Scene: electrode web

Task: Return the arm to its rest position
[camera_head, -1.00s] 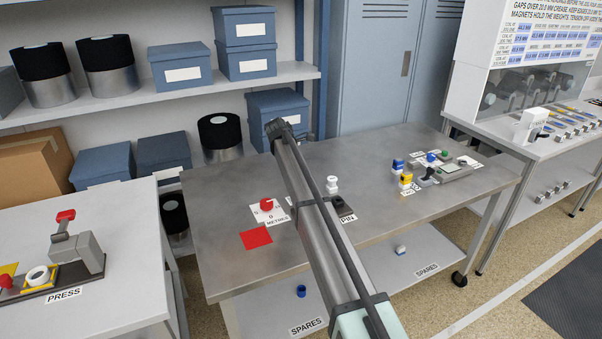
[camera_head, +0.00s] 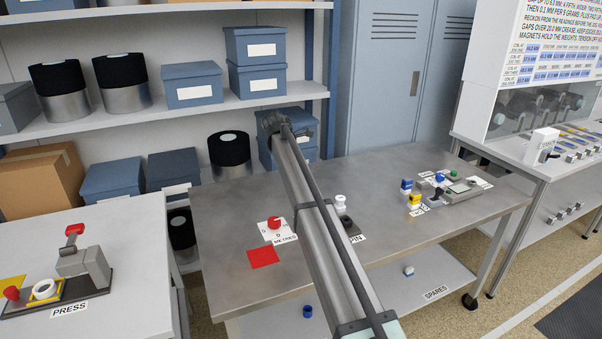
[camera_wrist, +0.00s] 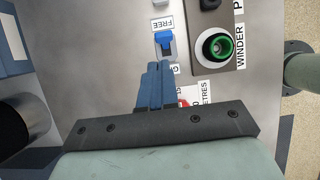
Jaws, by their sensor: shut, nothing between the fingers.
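My gripper (camera_wrist: 155,68) shows in the wrist view as two narrow blue fingers, shut together with nothing between them. It is over the grey metal table (camera_head: 230,215). A blue switch (camera_wrist: 165,42) by the FREE label lies just beyond the fingertips in that view; I cannot tell the height between them. In the head view my long grey arm runs from the bottom edge up across the table to a dark joint near the shelf. The fingers cannot be made out there.
The table also holds a red knob (camera_head: 274,223), a red square (camera_head: 263,257) and several small coloured parts at right. Shelving with blue boxes (camera_head: 193,83) stands behind; a press (camera_head: 82,265) is left.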

